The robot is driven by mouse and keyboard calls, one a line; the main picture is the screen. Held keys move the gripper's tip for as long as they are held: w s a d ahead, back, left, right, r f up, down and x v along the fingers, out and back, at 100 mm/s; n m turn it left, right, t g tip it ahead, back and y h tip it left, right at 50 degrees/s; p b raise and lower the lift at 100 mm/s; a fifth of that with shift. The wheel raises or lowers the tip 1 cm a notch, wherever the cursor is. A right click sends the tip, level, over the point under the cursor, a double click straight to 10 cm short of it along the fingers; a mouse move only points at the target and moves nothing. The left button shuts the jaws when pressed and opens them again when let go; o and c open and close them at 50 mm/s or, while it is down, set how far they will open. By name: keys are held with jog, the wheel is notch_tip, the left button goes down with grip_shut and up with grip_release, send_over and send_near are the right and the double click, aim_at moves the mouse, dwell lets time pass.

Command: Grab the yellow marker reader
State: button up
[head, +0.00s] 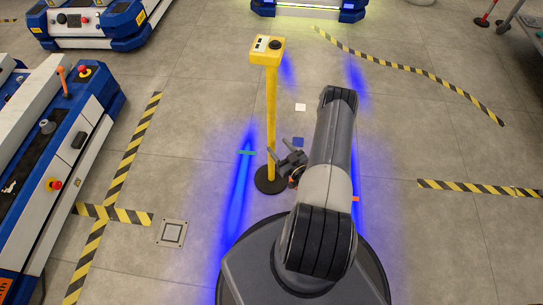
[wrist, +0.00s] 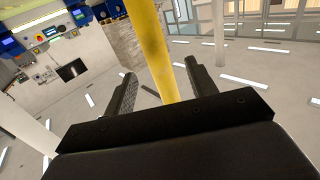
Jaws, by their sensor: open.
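A yellow box with dark buttons (head: 267,50) sits on top of an upright yellow post (head: 271,115) with a round black base (head: 271,180). It is the only yellow device in the head view; I cannot tell for sure that it is the marker reader. My gripper (head: 284,151) is low, just right of the post, and partly hidden by my arm. In the wrist view, the yellow post (wrist: 153,45) rises between the two open fingers of my gripper (wrist: 160,70). The post's lower part is hidden there by the gripper body. I cannot tell whether the fingers touch it.
Blue and white carts stand at left (head: 65,150), upper left (head: 92,20) and at the back (head: 310,8). Yellow-black floor tape (head: 425,70) crosses the floor. A white square (head: 300,107) and a blue square (head: 298,141) lie right of the post.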

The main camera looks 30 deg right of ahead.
aim_at(274, 140)
jog(key=w+b, duration=0.1)
jog(key=w, duration=0.4)
jog(key=shift+a+f, duration=0.1)
jog(key=shift+w, duration=0.7)
jog(key=shift+c, duration=0.3)
grip_shut()
dwell(0.4)
